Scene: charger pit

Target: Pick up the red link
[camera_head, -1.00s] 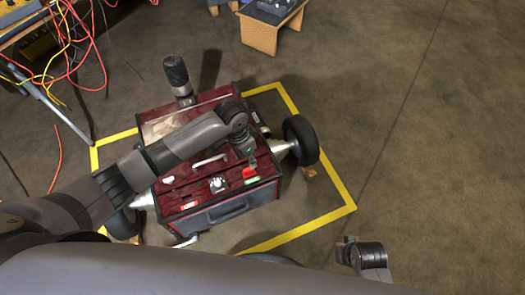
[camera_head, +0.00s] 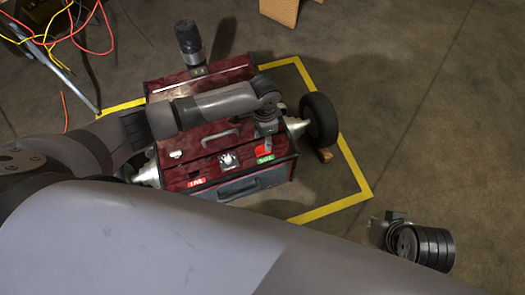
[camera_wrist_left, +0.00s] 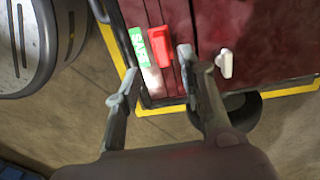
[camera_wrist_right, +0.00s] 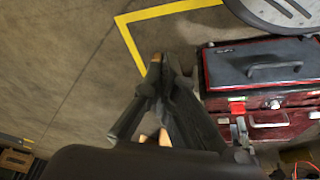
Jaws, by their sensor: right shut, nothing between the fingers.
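The red link (camera_head: 263,150) sits on top of the dark red box (camera_head: 215,145), near its front right edge, beside a green label. In the left wrist view the red link (camera_wrist_left: 161,47) lies just ahead of my left gripper (camera_wrist_left: 165,75), whose two fingers are spread apart with nothing between them. In the head view my left gripper (camera_head: 267,143) hangs over the box close to the link and partly covers it. My right gripper (camera_wrist_right: 160,75) is shut and empty, away from the box; in the head view it is low at the right (camera_head: 377,224).
Red and yellow cables (camera_head: 60,35) lie at the top left. The floor to the right is clear.

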